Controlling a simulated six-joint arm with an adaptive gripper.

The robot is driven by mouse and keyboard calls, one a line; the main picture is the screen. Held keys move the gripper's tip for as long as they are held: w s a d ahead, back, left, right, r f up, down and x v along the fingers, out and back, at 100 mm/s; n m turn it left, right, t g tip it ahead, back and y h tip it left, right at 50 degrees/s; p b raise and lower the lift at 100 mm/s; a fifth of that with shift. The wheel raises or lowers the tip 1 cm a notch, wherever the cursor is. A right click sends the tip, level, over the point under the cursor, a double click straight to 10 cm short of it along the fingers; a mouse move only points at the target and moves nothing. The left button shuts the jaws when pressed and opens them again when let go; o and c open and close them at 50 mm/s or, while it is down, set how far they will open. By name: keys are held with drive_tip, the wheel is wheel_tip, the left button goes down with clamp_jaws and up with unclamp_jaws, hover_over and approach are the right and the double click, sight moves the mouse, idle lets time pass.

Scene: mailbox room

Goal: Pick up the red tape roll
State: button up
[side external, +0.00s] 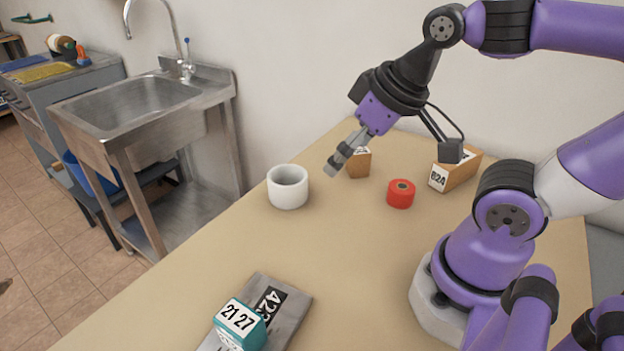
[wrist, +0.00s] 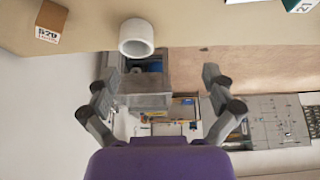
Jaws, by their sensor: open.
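The red tape roll (side external: 401,194) stands on the tan table in the side external view, right of the middle. It is not visible in the wrist view. My gripper (side external: 333,168) is above the table, to the left of the red tape roll and apart from it. In the wrist view my gripper (wrist: 160,90) shows its two fingers spread wide with nothing between them.
A white cup-like cylinder (side external: 288,187) stands left of the gripper. A brown box (side external: 359,163) is behind the gripper, and a labelled box (side external: 456,169) is right of the roll. A teal box (side external: 240,325) touches a grey slab (side external: 292,297) in front. The table middle is clear.

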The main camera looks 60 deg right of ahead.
drive_tip(key=n+g, duration=0.3)
drive_tip(key=g, duration=0.3)
approach(402, 186)
drive_tip(key=shift+w+d+f, duration=0.1)
wheel_tip(402, 186, down, 5)
drive_tip(key=shift+d+r, duration=0.1)
drive_tip(key=shift+d, duration=0.05)
drive_tip(key=f, duration=0.5)
drive_tip(key=shift+s+a+f, duration=0.25)
drive_tip(key=shift+s+f, duration=0.05)
drive_tip(key=shift+f, duration=0.05)
drive_tip(key=c, duration=1.2)
